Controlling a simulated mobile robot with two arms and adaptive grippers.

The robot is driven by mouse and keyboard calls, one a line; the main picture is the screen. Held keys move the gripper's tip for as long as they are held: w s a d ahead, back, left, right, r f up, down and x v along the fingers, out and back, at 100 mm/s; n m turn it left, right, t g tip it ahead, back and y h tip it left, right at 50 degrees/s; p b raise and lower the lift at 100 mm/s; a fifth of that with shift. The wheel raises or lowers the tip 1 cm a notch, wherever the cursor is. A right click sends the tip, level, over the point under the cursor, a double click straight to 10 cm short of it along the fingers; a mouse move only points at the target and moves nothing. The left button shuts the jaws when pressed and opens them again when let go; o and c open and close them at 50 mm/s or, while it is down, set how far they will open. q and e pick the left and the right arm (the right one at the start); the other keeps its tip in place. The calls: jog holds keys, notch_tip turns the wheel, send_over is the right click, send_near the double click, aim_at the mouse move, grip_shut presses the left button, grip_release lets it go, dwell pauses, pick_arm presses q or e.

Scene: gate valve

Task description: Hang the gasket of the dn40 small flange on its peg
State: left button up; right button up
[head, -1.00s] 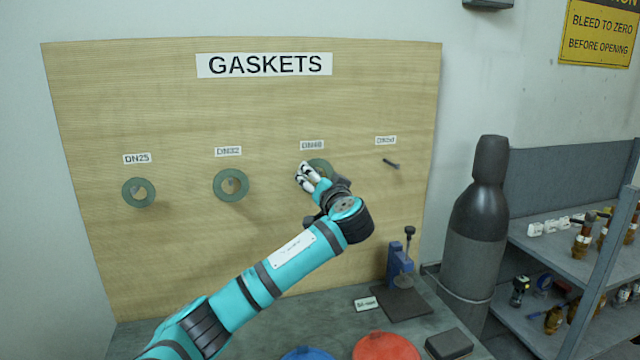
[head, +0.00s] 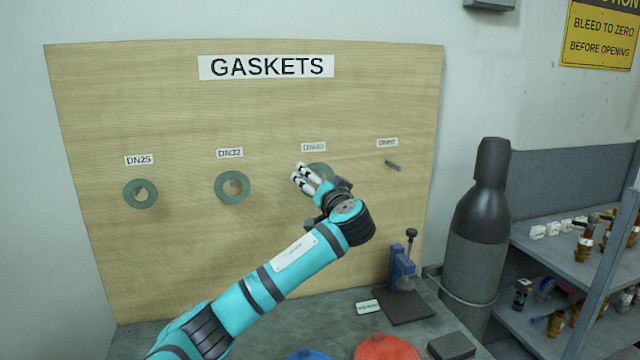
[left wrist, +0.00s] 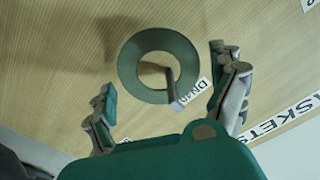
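The green ring gasket (head: 321,169) is at the board below the DN40 label (head: 313,147), partly hidden behind my left gripper in the head view. In the left wrist view the gasket (left wrist: 132,62) is a flat ring with the DN40 peg (left wrist: 174,86) passing through its hole. My left gripper (head: 305,178) is in front of it. In the left wrist view its fingers (left wrist: 162,70) are spread wide on either side of the ring, with visible gaps and nothing between them touching. My right gripper is not in view.
Similar gaskets hang under DN25 (head: 140,205) and DN32 (head: 232,201). The peg at the right (head: 393,165) is bare. Below are a bench (head: 150,338), a blue stand (head: 402,268) and a red round object (head: 385,348). A dark cylinder (head: 475,240) stands right of the board.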

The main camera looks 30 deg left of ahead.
pick_arm(q)
jog(key=v, duration=1.2)
jog(key=shift+f, duration=0.1)
